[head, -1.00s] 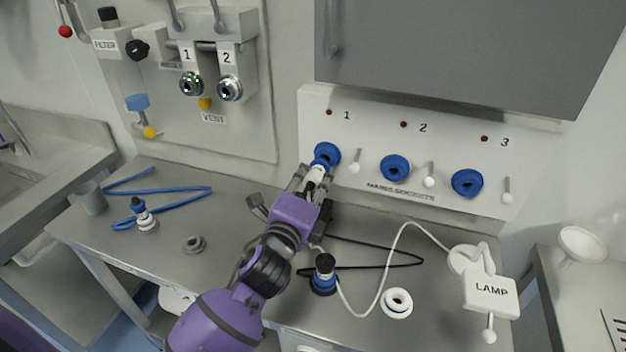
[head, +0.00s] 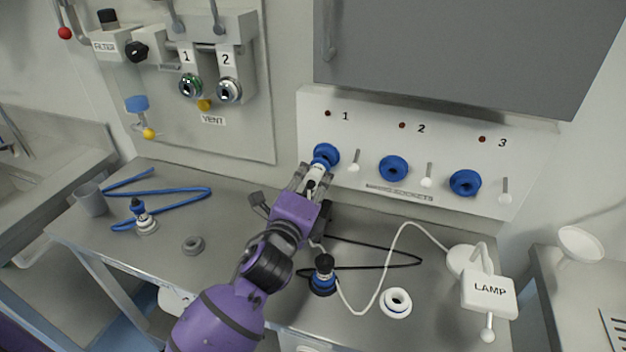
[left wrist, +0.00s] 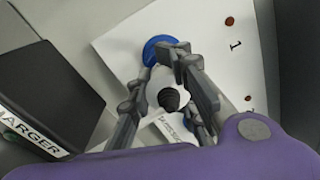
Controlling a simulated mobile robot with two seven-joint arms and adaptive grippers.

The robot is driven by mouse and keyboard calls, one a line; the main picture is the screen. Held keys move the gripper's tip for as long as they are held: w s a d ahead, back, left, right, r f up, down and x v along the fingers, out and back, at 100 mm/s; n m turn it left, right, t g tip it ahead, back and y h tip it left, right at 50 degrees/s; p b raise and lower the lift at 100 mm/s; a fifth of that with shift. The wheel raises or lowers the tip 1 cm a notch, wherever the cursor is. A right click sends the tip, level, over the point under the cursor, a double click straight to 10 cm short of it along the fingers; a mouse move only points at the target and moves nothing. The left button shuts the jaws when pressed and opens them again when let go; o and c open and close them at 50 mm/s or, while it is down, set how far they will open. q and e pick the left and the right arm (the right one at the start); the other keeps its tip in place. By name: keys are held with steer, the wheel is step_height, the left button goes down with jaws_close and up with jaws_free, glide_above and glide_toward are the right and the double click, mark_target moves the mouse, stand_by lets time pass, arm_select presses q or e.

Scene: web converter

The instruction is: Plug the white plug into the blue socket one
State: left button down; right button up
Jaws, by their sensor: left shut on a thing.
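My left gripper (head: 313,178) is shut on the white plug (head: 317,172) in front of blue socket one (head: 326,155), at the left end of the white panel. In the left wrist view the white plug (left wrist: 160,88), with a dark end, sits between the fingers (left wrist: 172,75). Blue socket one (left wrist: 163,47) shows just beyond it. The plug is at the socket's face. How deep it sits is hidden by the fingers. My right gripper does not show.
Two more blue sockets (head: 394,168) (head: 465,183) sit to the right, with white switches between them. A charger box (left wrist: 45,95) is left in the wrist view.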

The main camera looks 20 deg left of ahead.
arm_select(q)
steer(key=shift+w, duration=0.25)
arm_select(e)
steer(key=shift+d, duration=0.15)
arm_select(q)
steer(key=shift+w, duration=0.1)
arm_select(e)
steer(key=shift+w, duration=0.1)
arm_select(q)
steer(key=shift+w, duration=0.35)
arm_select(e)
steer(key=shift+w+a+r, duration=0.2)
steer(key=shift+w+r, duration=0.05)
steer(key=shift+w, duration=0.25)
arm_select(q)
steer(key=shift+w, duration=0.35)
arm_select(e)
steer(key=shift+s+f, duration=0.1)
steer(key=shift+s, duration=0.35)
arm_select(q)
steer(key=shift+w, duration=0.15)
steer(key=shift+r, duration=0.1)
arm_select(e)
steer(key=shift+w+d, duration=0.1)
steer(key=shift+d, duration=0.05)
